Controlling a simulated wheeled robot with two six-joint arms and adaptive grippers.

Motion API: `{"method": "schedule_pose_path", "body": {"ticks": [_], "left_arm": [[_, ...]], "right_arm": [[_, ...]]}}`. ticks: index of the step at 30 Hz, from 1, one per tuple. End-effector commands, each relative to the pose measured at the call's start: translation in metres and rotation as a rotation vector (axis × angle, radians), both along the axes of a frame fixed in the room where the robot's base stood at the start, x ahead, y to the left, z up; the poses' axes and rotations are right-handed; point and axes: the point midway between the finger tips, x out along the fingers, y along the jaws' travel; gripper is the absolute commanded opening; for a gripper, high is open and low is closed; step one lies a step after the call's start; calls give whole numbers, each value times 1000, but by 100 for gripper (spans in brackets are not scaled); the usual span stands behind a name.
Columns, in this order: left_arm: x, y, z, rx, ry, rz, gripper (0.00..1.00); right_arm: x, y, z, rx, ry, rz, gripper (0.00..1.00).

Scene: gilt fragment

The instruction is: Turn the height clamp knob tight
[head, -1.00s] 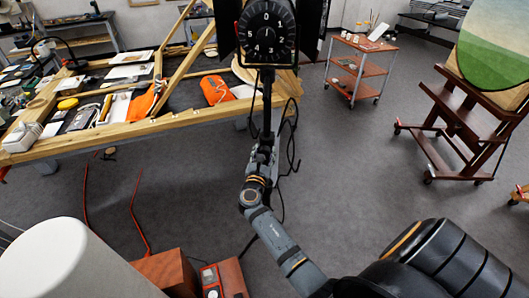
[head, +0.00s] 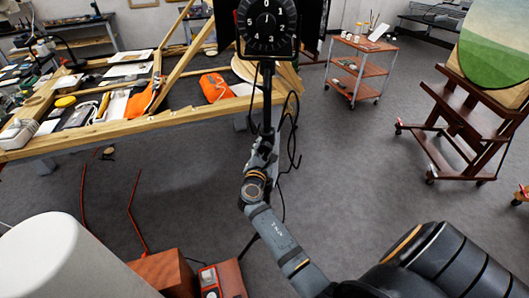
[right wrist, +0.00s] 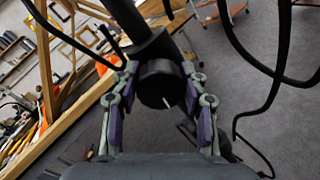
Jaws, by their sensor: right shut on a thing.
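The height clamp knob (right wrist: 156,86) is a dark round knob with a white line on its face, seen end-on in the right wrist view. The line points down and slightly right. My right gripper (right wrist: 160,72) has one finger on each side of the knob and is shut on it. The knob sits on a dark upright stand pole (head: 267,95), below a black numbered dial (head: 267,22). In the head view my right gripper (head: 264,143) is at the pole and hides the knob. My left gripper is not in view.
Black cables (head: 294,120) hang beside the pole. A wooden-edged workbench (head: 130,126) with tools and orange cloth (head: 215,88) stands behind at left. A red-brown trolley (head: 343,65) and an easel (head: 462,118) stand at right. Grey floor between them is clear.

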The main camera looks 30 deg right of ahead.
Motion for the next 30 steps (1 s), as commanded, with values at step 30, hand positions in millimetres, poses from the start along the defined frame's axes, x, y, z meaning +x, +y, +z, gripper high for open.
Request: {"method": "schedule_pose_path", "body": {"ticks": [30], "left_arm": [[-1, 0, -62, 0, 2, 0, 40]], "right_arm": [[-1, -1, -3, 529, -500, 1, 12]]}}
